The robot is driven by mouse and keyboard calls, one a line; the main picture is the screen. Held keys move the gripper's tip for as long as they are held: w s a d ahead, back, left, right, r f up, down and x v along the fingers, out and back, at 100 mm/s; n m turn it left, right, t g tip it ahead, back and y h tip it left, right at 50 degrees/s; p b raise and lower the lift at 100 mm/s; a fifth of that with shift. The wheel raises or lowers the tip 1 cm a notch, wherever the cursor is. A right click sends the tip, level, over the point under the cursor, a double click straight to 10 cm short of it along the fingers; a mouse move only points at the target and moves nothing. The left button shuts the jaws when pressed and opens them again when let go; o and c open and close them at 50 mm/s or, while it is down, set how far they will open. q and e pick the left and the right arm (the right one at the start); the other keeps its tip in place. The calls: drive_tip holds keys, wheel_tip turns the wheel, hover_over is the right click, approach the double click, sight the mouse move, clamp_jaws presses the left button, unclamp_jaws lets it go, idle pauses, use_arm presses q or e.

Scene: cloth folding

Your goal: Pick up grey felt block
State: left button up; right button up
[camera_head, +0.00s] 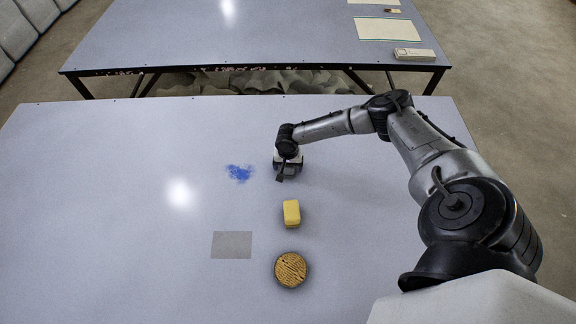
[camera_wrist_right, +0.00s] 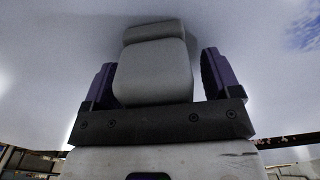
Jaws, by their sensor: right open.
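The grey felt block (camera_wrist_right: 153,68) is in the right wrist view, pale grey with rounded corners. It sits between the two dark purple-black fingers of my right gripper (camera_head: 287,166), which are open with one finger on each side. Small gaps seem to show beside the block, but whether either finger touches it I cannot tell. In the head view my right gripper is low over the table right of the blue scribble, and it hides most or all of the block. My left gripper is in neither view.
On the light grey table (camera_head: 100,200) lie a yellow block (camera_head: 291,213), a round tan patterned brush or disc (camera_head: 291,269), a flat grey square (camera_head: 231,245) and a blue scribble (camera_head: 239,173). The table's left side is clear. A second table (camera_head: 260,40) stands behind.

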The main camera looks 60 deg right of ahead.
drive_tip(key=shift+c, duration=0.2)
drive_tip(key=c, duration=1)
drive_tip(key=shift+r, duration=0.2)
wheel_tip(320, 180, up, 4)
drive_tip(key=shift+r+p, duration=0.2)
drive_tip(key=shift+p, duration=0.6)
drive_tip(key=s+r, duration=0.2)
drive_tip(key=s, duration=0.2)
drive_tip(key=s+r+p, duration=0.1)
drive_tip(key=s+r, duration=0.1)
drive_tip(key=s, duration=0.1)
drive_tip(key=s+r+p, duration=0.1)
drive_tip(key=s+r, duration=0.1)
drive_tip(key=s, duration=0.2)
drive_tip(key=shift+s+d+r, duration=0.15)
drive_tip(key=shift+s+d, duration=0.15)
drive_tip(key=shift+d, duration=0.1)
